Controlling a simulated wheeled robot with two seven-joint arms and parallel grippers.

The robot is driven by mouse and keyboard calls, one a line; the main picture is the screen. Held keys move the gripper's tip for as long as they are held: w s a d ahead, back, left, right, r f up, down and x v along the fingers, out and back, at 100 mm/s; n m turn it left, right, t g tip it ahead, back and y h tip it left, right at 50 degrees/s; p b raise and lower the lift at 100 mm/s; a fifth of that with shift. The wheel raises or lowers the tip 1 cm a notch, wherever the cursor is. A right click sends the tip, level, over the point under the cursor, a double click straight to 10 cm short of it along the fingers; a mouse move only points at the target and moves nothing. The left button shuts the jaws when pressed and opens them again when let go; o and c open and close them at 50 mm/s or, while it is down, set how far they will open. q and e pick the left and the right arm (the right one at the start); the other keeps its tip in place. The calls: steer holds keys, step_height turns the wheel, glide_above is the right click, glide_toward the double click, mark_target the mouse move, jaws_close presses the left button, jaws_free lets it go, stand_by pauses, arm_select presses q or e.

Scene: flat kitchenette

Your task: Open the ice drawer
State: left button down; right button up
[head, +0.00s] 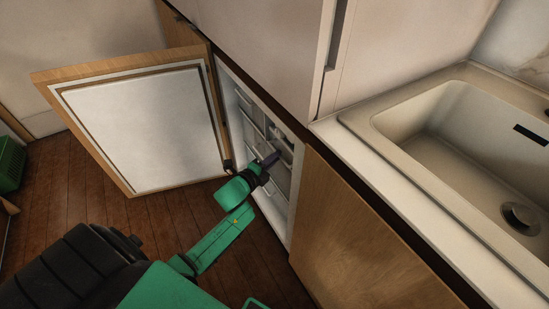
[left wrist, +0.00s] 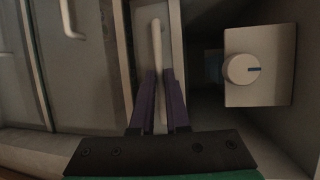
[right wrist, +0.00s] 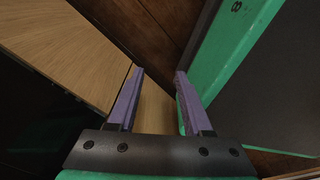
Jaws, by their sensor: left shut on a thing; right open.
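The open fridge (head: 292,215) stands under the counter, with drawer fronts and white bar handles inside. My left gripper (head: 272,160) reaches into it. In the left wrist view, my left gripper (left wrist: 158,80) is shut on a white bar handle (left wrist: 156,40), with one finger on each side. This handle is on the narrow drawer front (left wrist: 142,20) beside the knob box, which I take for the ice drawer. The fingers hide part of the handle. My right gripper (right wrist: 157,75) is open and empty in the right wrist view.
The fridge door (head: 145,128) stands wide open at the left. A box with a round knob (left wrist: 240,69) sits beside the held drawer. Another drawer handle (left wrist: 68,18) is to the left. A wooden cabinet panel (head: 365,245) and sink (head: 470,135) are at the right.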

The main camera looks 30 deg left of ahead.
arm_select(q)
steer(key=shift+s, duration=0.1)
steer(key=s+a+p, duration=0.2)
steer(key=s+a, duration=0.3)
steer(key=s, duration=0.4)
steer(key=s+a+p, duration=0.3)
steer(key=s+a, duration=0.2)
steer(key=s, duration=0.4)
steer(key=shift+a, duration=0.3)
steer(key=c, duration=0.9)
jaws_free()
steer(key=shift+w, duration=0.1)
steer(key=v, duration=1.4)
steer(key=shift+s, duration=0.35)
